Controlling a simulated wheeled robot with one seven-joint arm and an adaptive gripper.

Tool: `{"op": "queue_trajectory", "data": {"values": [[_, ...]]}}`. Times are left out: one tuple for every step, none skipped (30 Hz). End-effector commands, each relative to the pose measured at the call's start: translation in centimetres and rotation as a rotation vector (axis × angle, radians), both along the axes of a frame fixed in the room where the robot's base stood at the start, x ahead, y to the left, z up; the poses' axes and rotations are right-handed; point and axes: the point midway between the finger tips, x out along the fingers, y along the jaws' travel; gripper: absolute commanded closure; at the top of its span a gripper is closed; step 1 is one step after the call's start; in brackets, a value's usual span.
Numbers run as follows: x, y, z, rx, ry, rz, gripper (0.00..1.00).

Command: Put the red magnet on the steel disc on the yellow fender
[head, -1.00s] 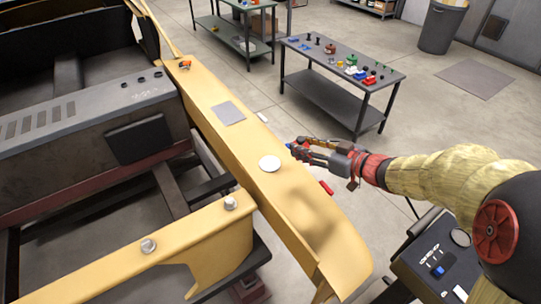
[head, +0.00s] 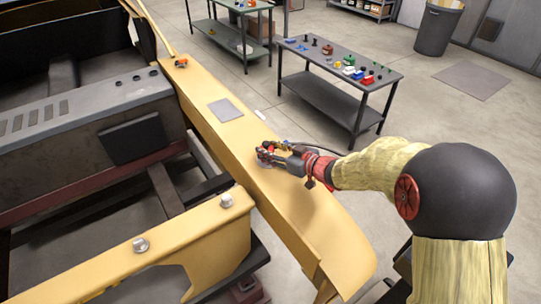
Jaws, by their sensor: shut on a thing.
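My gripper (head: 264,155) is over the middle of the yellow fender (head: 285,210), at the spot where the pale round steel disc lies. The gripper hides almost all of the disc. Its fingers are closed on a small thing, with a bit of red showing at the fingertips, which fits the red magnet. The fingers cover most of it. I cannot tell whether it touches the disc.
A grey square patch (head: 225,110) and a small orange item (head: 181,63) lie farther up the fender. Two bolt heads (head: 226,201) stand on the near yellow crosspiece. A dark table (head: 335,60) with several small coloured objects stands behind.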

Motion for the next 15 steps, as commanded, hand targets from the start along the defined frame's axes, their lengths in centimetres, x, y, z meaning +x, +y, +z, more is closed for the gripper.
{"op": "queue_trajectory", "data": {"values": [[0.02,-0.03,-1.02,0.001,0.000,-0.001,1.00],[0.02,-0.04,-1.33,0.002,0.000,-0.002,1.00],[0.03,-0.05,-1.52,0.002,0.000,-0.002,1.00],[0.04,-0.05,-1.55,0.002,-0.001,-0.001,1.00],[0.04,-0.05,-1.50,0.002,-0.001,-0.001,1.00],[0.05,-0.06,-1.41,0.001,-0.002,-0.001,1.00],[0.05,-0.06,-1.38,0.001,-0.002,-0.001,1.00],[0.04,-0.06,-1.37,0.001,-0.002,-0.001,1.00],[0.04,-0.06,-1.36,0.001,-0.002,-0.001,1.00],[0.04,-0.06,-1.37,0.001,-0.002,-0.001,1.00],[0.04,-0.06,-1.40,0.001,-0.002,-0.001,1.00],[0.03,-0.06,-1.50,0.002,-0.001,-0.001,1.00],[0.03,-0.06,-1.60,0.002,-0.001,-0.001,1.00],[0.03,-0.07,-1.71,0.002,-0.001,-0.001,1.00],[-0.01,-0.07,-1.81,0.000,0.000,-0.001,0.59]]}}
